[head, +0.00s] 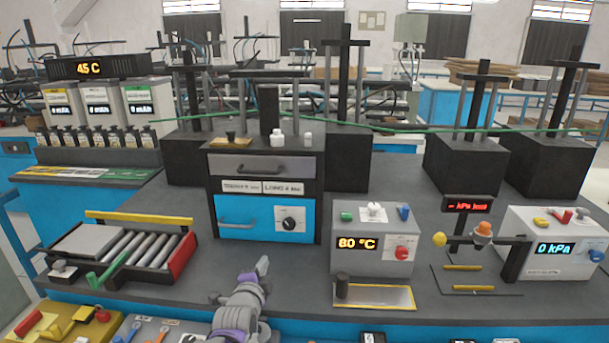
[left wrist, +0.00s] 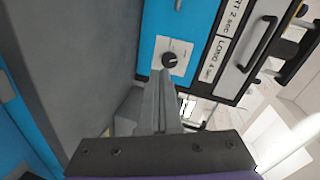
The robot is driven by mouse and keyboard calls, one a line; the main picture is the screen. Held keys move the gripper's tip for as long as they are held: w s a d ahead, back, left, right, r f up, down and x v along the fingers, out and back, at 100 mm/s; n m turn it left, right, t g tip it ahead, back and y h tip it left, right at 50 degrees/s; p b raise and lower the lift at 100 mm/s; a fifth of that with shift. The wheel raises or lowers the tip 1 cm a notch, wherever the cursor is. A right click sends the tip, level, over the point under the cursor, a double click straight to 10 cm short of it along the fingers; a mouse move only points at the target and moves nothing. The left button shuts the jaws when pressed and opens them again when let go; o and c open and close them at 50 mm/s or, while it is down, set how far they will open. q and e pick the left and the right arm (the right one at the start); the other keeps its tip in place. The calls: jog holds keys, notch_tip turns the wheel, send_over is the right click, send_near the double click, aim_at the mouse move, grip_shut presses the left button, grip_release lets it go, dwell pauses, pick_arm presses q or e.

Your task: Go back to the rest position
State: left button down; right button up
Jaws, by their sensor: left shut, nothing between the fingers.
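My left gripper (head: 262,265) is shut and empty. It hangs above the dark bench top (head: 205,275), in front of the cabinet with the blue door (head: 242,218), and appears clear of everything. In the left wrist view, the closed fingers (left wrist: 165,105) point toward the cabinet's blue panel (left wrist: 160,25) and its black knob (left wrist: 169,60). The same knob shows in the head view (head: 289,224). My right gripper is in neither view.
A roller tray (head: 130,248) with a red end stands left. An 80 °C box (head: 372,240) and a yellow-edged plate (head: 395,297) stand right. A kPa box (head: 555,240) is at far right. Dark press stands (head: 465,165) line the back.

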pick_arm(q)
jog(key=s+a+f+n+g+p, duration=0.1)
jog(key=s+n+g+p, duration=0.3)
jog(key=s, duration=1.5)
jog(key=s+a+f+n+g+p, duration=0.2)
jog(key=s+n+g+p, duration=0.2)
jog(key=s+n, duration=0.7)
jog(key=s+g, duration=0.2)
jog(key=s, duration=0.6)
jog(key=shift+a+y+p, duration=0.3)
jog(key=shift+a+y, duration=0.1)
